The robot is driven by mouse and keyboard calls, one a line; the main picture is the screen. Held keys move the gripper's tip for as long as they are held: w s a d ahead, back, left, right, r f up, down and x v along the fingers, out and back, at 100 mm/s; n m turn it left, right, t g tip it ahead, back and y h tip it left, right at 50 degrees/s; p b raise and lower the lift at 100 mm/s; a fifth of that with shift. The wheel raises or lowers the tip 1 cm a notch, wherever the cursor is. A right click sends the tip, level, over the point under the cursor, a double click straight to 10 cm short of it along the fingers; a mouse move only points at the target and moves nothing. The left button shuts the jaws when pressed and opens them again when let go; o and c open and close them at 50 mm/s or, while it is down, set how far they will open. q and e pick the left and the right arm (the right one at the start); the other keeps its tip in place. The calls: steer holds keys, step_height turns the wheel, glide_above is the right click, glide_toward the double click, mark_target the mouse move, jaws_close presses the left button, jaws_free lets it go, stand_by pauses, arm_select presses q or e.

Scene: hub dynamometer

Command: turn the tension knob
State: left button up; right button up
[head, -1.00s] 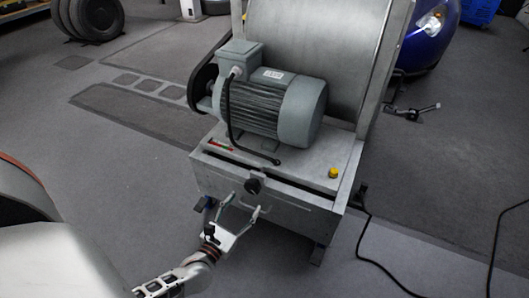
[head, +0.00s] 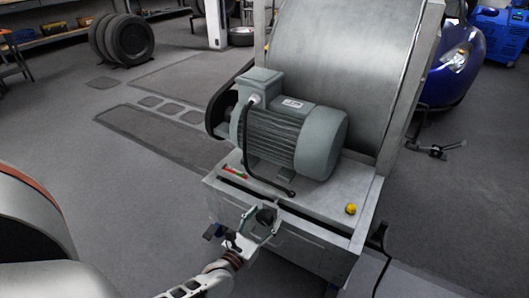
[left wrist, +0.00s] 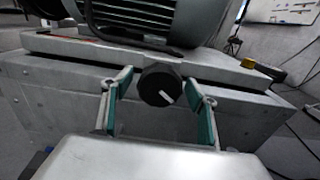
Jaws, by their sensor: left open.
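The tension knob (head: 266,216) is a round black knob on the front face of the grey dynamometer base. In the left wrist view the knob (left wrist: 158,86) faces me, and its white pointer line slants toward the lower right. My left gripper (head: 260,226) is open at the knob. In the left wrist view its two green-padded fingers (left wrist: 159,80) stand one on each side of the knob, with gaps visible on both sides. Whether the fingertips overlap the knob in depth is hard to tell. My right gripper is not in view.
A grey motor (head: 292,135) sits on the base's top plate, beside a large metal roller (head: 335,60). A yellow button (head: 351,209) is on the plate's right corner. A red-green scale (head: 235,172) lies left of the knob.

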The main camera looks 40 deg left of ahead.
arm_select(q)
steer(key=shift+c, duration=0.4)
steer(key=c, duration=1)
steer(key=shift+c, duration=0.2)
steer(key=shift+m, duration=0.3)
